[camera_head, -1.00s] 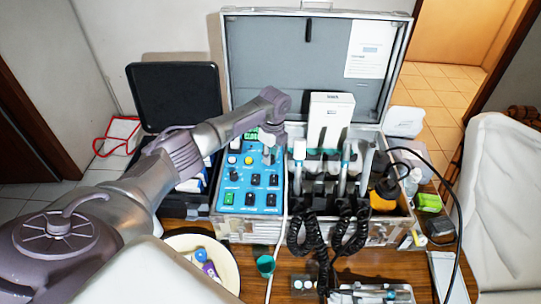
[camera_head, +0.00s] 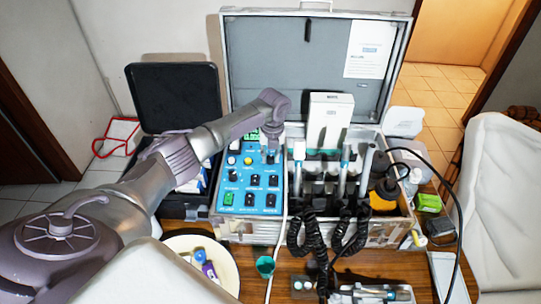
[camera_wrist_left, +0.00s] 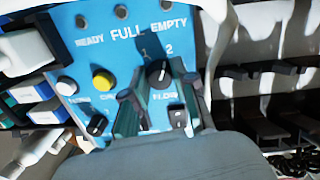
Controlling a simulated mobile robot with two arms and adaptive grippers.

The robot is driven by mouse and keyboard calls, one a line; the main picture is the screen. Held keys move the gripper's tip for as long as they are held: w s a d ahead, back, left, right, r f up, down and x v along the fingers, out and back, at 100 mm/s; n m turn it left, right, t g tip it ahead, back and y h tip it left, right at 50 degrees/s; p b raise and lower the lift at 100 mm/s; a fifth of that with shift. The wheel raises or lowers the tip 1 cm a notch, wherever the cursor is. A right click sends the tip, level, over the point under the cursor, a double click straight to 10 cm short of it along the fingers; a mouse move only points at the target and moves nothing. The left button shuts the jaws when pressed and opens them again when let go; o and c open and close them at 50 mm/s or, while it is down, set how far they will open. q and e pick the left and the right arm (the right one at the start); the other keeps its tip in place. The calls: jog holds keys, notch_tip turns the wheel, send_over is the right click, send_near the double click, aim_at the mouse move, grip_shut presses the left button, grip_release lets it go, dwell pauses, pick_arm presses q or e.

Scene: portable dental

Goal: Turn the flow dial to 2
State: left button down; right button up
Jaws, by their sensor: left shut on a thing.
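The flow dial (camera_wrist_left: 158,73) is a dark round knob above the word FLOW on the blue control panel (camera_head: 241,186). The numbers 1 and 2 are printed just beyond it. A light mark shows on the knob, but I cannot read its exact setting. My left gripper (camera_wrist_left: 157,90) is shut on the dial, with one finger on each side of it. In the head view the left gripper (camera_head: 272,143) reaches down to the panel's upper right part and hides the dial. My right gripper is not in view.
A yellow button (camera_wrist_left: 102,80), a small knob (camera_wrist_left: 96,125) and a rocker switch (camera_wrist_left: 178,118) sit close to the fingers. Several handpieces with coiled cords (camera_head: 343,235) stand right of the panel. The open case lid (camera_head: 290,60) rises behind.

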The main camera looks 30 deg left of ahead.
aim_at(272, 160)
pick_arm(q)
jog(key=shift+m, duration=0.4)
jog(key=c, duration=0.9)
grip_release()
jog(key=r, duration=0.8)
jog(key=d+r, duration=0.1)
jog(key=r, duration=0.3)
jog(key=shift+s, duration=0.3)
jog(key=shift+f, duration=0.15)
